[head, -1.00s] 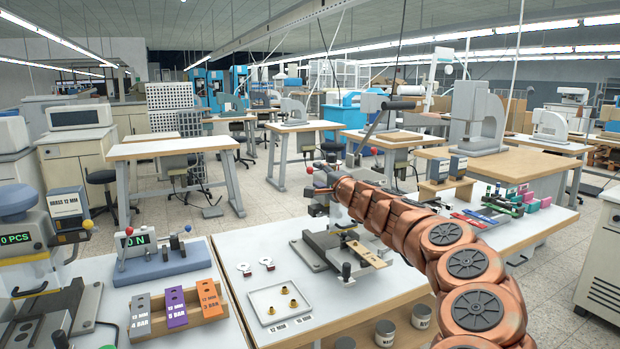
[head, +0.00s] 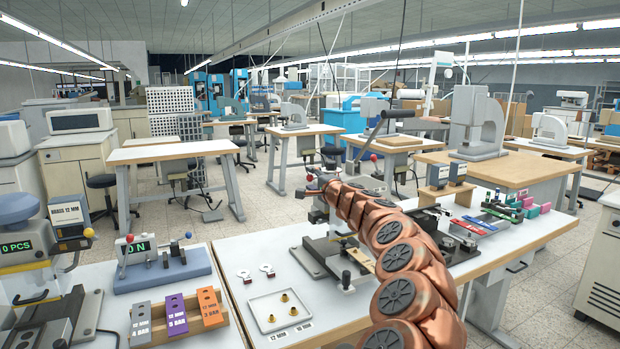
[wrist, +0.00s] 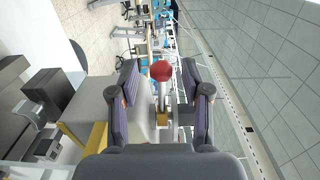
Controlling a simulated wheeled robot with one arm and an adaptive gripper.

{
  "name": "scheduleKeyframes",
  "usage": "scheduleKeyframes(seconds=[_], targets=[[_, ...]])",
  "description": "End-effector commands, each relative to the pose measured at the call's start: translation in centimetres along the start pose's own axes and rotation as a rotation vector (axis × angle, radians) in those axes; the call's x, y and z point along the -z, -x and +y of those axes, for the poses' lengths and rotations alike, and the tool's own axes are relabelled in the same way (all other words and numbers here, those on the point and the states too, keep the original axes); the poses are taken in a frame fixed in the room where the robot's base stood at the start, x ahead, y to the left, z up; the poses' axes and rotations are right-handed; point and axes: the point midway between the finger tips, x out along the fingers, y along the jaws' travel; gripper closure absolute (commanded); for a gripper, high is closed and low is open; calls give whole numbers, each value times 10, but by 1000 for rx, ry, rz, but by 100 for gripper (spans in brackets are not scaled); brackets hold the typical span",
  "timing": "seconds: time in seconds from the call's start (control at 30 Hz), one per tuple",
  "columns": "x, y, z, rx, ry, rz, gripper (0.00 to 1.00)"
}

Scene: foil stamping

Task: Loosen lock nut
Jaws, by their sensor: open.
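In the wrist view my gripper (wrist: 162,92) is open, its two dark pads apart on either side of a red ball knob (wrist: 161,71) on a pale rod. A small brass-coloured part (wrist: 161,118) shows below the knob; I cannot tell whether it is the lock nut. My arm hides much of the press and most of my gripper there. I cannot pick out the lock nut with certainty.
A white tray (head: 262,322) with brass pieces lies left of the press. A wooden block rack (head: 220,322) and a force gauge stand (head: 163,272) are further left. A black lever handle (head: 398,113) rises behind my arm.

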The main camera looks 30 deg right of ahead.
Motion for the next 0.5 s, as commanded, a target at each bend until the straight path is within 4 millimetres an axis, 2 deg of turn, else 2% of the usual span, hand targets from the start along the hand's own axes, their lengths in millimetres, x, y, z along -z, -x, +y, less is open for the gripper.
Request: scheduleKeyframes(seconds=[0.2,0.5], targets=[[-2,-11,0,0,2,-4,52],[-2,-16,-1,2,2,-4,52]])
